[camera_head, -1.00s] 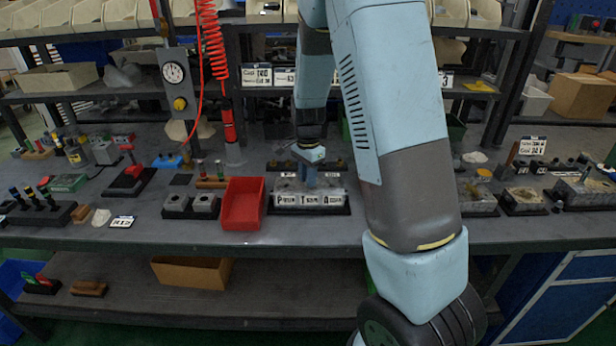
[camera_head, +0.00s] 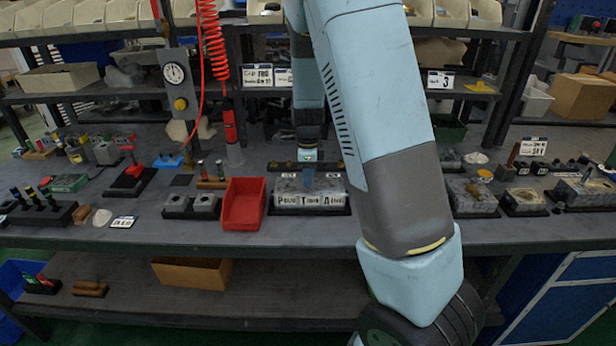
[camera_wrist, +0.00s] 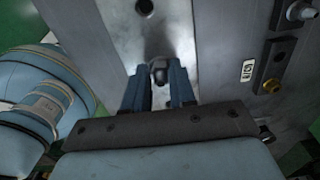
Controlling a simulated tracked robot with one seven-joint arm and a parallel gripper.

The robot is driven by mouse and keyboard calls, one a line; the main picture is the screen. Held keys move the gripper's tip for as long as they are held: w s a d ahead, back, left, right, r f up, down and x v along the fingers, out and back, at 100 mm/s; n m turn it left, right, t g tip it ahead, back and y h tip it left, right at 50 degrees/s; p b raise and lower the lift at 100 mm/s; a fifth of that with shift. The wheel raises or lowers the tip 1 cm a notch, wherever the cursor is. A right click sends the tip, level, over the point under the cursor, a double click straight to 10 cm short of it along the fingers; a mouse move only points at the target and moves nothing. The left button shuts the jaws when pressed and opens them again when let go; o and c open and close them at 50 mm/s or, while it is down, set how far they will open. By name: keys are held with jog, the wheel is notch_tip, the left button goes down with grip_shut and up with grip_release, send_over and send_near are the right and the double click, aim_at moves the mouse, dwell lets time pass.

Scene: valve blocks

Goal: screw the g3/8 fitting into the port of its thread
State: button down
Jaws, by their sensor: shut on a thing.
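The valve block (camera_head: 285,186) stands on a dark base in the middle of the bench, with white labels along its front. My gripper (camera_head: 309,180) points down over its top. In the wrist view my gripper (camera_wrist: 160,82) has its two blue fingers closed around a small dark fitting (camera_wrist: 159,70). The fitting's tip is at or very near the block's bright metal face (camera_wrist: 112,30); I cannot tell whether it is inside a port. A dark round port (camera_wrist: 145,7) is open farther up that face. The fitting's thread is hidden.
More blocks (camera_head: 470,198) stand to the right.

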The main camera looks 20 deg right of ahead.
jog(key=c, duration=0.8)
grip_release()
jog(key=shift+c, duration=0.2)
jog(key=shift+r, duration=0.1)
notch_tip(320, 180, up, 13)
jog(key=s+r+n+t, duration=0.2)
jog(key=s+r+n, duration=0.2)
jog(key=s+n, duration=0.3)
jog(key=s+r+n+t, duration=0.1)
jog(key=s+r+n, duration=0.3)
jog(key=s+n, duration=0.3)
jog(key=s+r+n+t, duration=0.2)
jog(key=s+r+n, duration=0.3)
jog(key=s, duration=0.9)
jog(key=n, duration=0.3)
jog(key=shift+s+d+t, duration=0.15)
jog(key=shift+s+t, duration=0.05)
jog(key=shift+t, duration=0.1)
